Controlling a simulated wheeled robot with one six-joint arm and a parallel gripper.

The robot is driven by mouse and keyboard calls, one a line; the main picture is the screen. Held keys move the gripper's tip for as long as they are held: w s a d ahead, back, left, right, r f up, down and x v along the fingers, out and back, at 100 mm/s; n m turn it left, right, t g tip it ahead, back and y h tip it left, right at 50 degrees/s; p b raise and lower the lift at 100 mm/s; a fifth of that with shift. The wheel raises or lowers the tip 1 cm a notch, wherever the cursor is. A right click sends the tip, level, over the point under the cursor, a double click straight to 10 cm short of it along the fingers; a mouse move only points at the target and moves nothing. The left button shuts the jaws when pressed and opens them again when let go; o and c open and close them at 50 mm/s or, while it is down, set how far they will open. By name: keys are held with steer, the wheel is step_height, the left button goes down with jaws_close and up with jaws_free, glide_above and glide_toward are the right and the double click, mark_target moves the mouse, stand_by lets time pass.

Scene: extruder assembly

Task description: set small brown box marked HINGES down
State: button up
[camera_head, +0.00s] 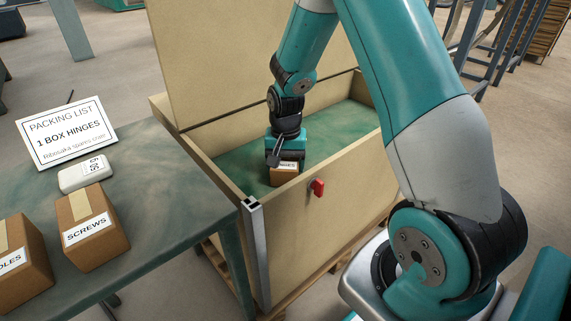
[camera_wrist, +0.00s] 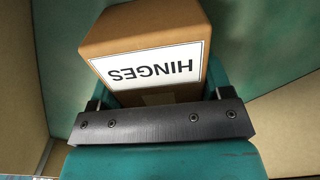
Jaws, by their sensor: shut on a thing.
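The small brown box marked HINGES (camera_head: 284,175) is inside the large open wooden crate (camera_head: 310,211), low down behind its front wall. In the wrist view the box (camera_wrist: 150,30) shows its white HINGES label upside down. My gripper (camera_head: 285,152) reaches down into the crate and is shut on this box. It also shows in the wrist view (camera_wrist: 155,120) as a dark bar and teal parts against the box. The crate's green floor (camera_wrist: 60,60) lies around the box. The front wall hides the box's lower part in the head view, so I cannot tell whether it touches the floor.
A green table (camera_head: 165,205) stands left of the crate. On it are a SCREWS box (camera_head: 92,228), another brown box (camera_head: 22,262), a small white device (camera_head: 85,174) and a packing list sign (camera_head: 66,134) reading 1 BOX HINGES. The crate's raised lid (camera_head: 215,55) stands behind my arm. A red latch (camera_head: 318,187) is on the front wall.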

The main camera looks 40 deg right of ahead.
steer(key=shift+f, duration=0.1)
steer(key=o, duration=1.1)
steer(key=shift+c, duration=0.2)
step_height(320, 180, up, 12)
steer(key=p, duration=0.5)
steer(key=s+a+r+n+y, duration=0.2)
steer(key=s+a+r+n, duration=0.5)
steer(key=s+a, duration=0.4)
steer(key=s+a+r+n+y, duration=0.2)
steer(key=s+a+r+n, duration=0.5)
steer(key=s+a, duration=0.4)
steer(key=shift+a+r+n, duration=0.2)
steer(key=shift+a+n, duration=0.05)
steer(key=shift+n, duration=0.65)
